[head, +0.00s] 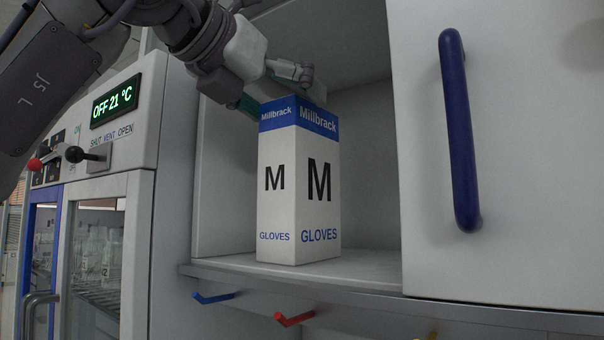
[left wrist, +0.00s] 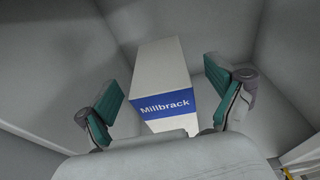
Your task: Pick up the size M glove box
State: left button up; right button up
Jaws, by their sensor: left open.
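The size M glove box (head: 318,190) stands upright on the floor of an open cabinet compartment in the head view. It is white with a blue "Millbrack" band near the top and a large black M. My left gripper (head: 279,90) is at the top of the box, reaching in from the upper left. In the left wrist view the box (left wrist: 167,65) lies between the two spread green-padded fingers of the gripper (left wrist: 170,100), with a gap showing on each side. The gripper is open and holds nothing. My right gripper is not in view.
A cabinet door with a blue handle (head: 460,130) is at the right. The shelf edge (head: 340,287) has blue (head: 213,298) and red (head: 294,319) hooks below it. An oven-like unit with a display (head: 115,101) stands at the left. Compartment walls enclose the box.

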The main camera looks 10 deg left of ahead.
pick_arm(q)
jog(key=p+x, duration=0.2)
jog(key=x, duration=0.1)
jog(key=shift+w+d+r, duration=0.1)
jog(key=shift+w, duration=0.15)
jog(key=shift+w+d+f, duration=0.15)
jog(key=shift+w+f, duration=0.05)
jog(key=shift+w, duration=0.2)
jog(key=shift+s, duration=0.2)
jog(key=c, duration=1.7)
grip_shut()
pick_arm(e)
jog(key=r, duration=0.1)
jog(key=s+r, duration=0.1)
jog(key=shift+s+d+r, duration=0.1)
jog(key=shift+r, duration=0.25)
pick_arm(q)
jog(key=shift+r, duration=0.1)
